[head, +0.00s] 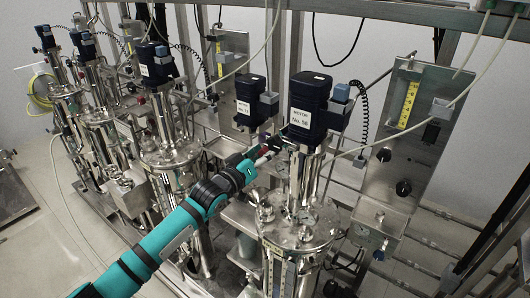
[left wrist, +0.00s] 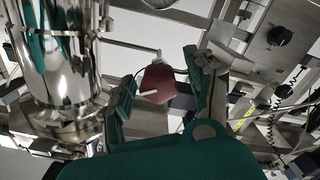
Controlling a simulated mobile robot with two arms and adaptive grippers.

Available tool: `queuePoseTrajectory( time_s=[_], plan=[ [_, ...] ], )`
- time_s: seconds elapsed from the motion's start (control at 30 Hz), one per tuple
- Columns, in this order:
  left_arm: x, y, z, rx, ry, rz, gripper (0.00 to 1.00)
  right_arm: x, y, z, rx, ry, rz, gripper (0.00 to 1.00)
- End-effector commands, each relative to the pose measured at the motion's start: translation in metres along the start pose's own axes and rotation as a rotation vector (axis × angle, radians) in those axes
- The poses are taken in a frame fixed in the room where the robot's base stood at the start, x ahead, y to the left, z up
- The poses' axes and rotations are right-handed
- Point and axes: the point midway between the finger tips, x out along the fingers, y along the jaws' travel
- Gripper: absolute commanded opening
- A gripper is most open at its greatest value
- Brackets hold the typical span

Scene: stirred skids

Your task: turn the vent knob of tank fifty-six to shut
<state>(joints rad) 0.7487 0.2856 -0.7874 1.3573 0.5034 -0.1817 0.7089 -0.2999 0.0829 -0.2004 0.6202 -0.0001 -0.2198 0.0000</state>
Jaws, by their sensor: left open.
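Tank fifty-six (head: 300,232) is a shiny steel vessel at centre right in the head view, under a dark blue motor (head: 308,92) labelled No. 56. My left gripper (head: 276,146) reaches in from the left, close to the tank's upper part, just below the motor. In the head view the gripper largely hides the knob. My right gripper is not in view.
A neighbouring tank (head: 172,165) with its own motor stands left of my arm. A steel panel (head: 425,100) with black knobs and a yellow scale stands behind right. Thin hoses and a coiled black cable (head: 362,112) hang nearby. Open floor (head: 50,240) lies at lower left.

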Motion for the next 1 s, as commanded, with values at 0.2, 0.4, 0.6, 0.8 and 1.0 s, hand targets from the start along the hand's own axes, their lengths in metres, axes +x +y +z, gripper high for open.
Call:
queuePoseTrajectory(
  time_s=[0.2,0.4,0.6,0.8,1.0],
  plan=[
    [-0.0002,0.0002,0.0,0.0,0.0,0.0,0.39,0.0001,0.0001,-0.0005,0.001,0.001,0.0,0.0],
    [-0.0003,0.0001,0.0001,0.0,0.0,0.0,0.13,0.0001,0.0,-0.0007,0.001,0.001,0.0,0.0],
    [-0.0004,0.0,0.0001,0.001,0.0,0.0,0.0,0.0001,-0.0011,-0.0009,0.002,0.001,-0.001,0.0],
    [-0.0004,-0.0001,0.0004,0.032,0.0,0.0,0.0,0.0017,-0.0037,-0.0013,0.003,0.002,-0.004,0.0],
    [-0.0003,0.0001,0.0008,0.133,-0.001,0.001,0.0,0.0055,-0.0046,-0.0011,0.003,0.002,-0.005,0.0]
  ],
)
